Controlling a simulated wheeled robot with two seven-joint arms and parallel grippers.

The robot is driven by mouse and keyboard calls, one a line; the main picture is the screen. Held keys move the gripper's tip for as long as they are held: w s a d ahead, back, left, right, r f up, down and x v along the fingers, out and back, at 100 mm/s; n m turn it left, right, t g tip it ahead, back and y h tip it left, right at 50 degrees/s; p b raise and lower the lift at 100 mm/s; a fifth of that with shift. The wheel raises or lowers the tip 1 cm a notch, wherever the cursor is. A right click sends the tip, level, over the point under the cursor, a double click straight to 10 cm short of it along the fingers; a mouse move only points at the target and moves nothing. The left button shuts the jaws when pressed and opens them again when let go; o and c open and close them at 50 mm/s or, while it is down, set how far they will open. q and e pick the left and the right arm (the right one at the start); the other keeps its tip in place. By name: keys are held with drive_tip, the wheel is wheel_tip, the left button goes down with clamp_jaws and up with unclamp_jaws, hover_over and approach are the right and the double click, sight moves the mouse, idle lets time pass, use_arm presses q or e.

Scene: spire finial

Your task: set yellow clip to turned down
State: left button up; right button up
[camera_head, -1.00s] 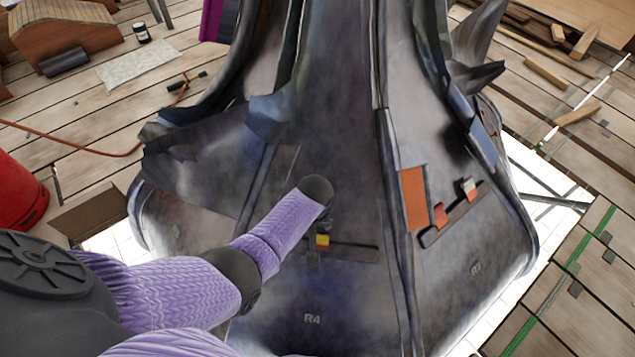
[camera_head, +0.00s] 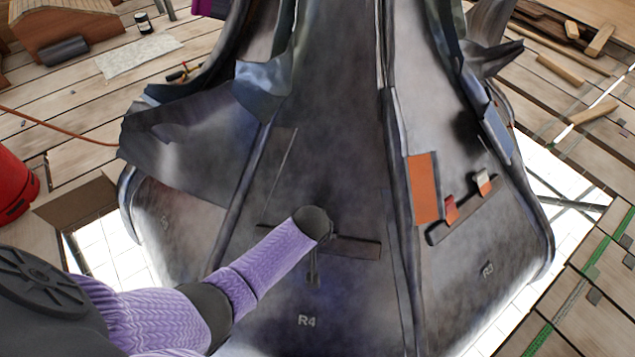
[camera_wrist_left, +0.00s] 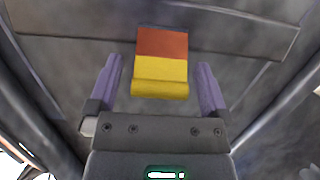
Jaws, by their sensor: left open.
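The yellow clip (camera_wrist_left: 160,78) shows in the left wrist view, with an orange-red upper band and a yellow lower part ending in a thicker lip. It sits on a dark bar (camera_wrist_left: 235,36) that also shows on panel R4 in the head view (camera_head: 358,248). My left gripper (camera_wrist_left: 158,85) is open, its two purple fingers on either side of the clip's yellow part, with a gap on each side. In the head view my left wrist hides the clip, and only a small part of the gripper (camera_head: 313,268) shows below it. My right gripper is not in view.
On the panel to the right, a second bar (camera_head: 462,212) carries a red clip (camera_head: 451,208) and a pale-and-orange clip (camera_head: 483,182). An orange patch (camera_head: 423,187) lies beside the rib between panels. Torn, bent metal sheets (camera_head: 185,140) stick out at the left.

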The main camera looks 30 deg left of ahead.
use_arm(q)
drive_tip(key=c, duration=1.3)
drive_tip(key=shift+o, duration=0.2)
drive_tip(key=shift+w+a, duration=0.1)
drive_tip(key=shift+w, duration=0.1)
drive_tip(key=shift+w+a+f+g+h, duration=0.1)
drive_tip(key=shift+w+g+h, duration=0.25)
drive_tip(key=shift+g, duration=0.45)
drive_tip(key=g+b, duration=0.1)
drive_tip(key=f+g+h+b, duration=0.1)
drive_tip(key=shift+w+a+g, duration=0.2)
drive_tip(key=shift+w+g, duration=0.1)
drive_tip(key=g+b, duration=0.1)
drive_tip(key=g+h+b, duration=0.1)
drive_tip(key=shift+w+a+f+b, duration=0.15)
drive_tip(key=shift+w+b, duration=0.15)
drive_tip(key=shift+w, duration=0.1)
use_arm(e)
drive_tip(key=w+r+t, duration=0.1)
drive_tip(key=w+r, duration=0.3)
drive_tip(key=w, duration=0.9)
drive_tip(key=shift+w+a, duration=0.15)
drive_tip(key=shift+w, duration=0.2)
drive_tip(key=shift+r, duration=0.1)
